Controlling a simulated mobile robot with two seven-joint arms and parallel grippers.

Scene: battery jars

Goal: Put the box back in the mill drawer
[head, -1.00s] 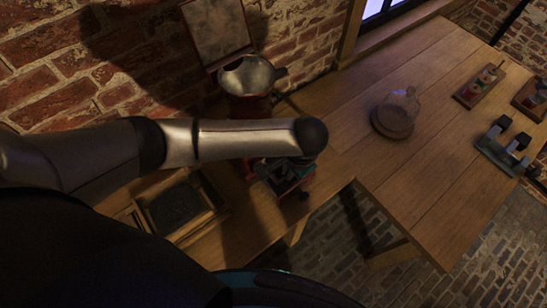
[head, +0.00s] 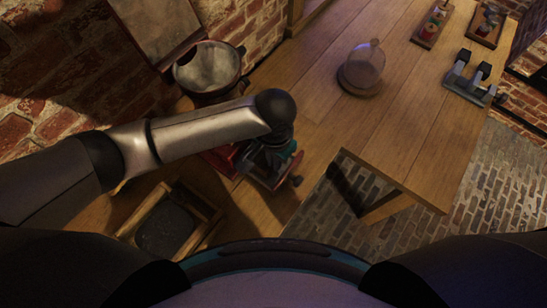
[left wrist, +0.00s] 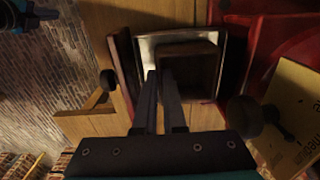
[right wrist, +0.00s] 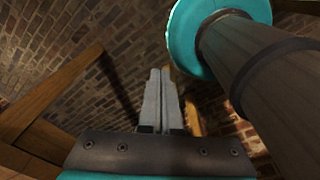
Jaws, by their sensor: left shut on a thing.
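The mill is red with a round metal bowl (head: 207,68) on top, against the brick wall in the head view. My left gripper (head: 272,165) is low at its front, partly hidden by my arm. In the left wrist view an open drawer (left wrist: 148,45) with a pale metallic inside shows beside the mill's red body. A dark brown open box (left wrist: 190,48) lies over or within the drawer; its exact height is unclear. My left fingers (left wrist: 159,75) are shut on the box's near left wall. My right gripper (right wrist: 160,75) is shut and looks empty, away from the mill.
A glass dome (head: 362,68) is on the table to the right, with a grey metal stand (head: 470,80) beyond. A yellow card (left wrist: 295,115) is at right in the left wrist view.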

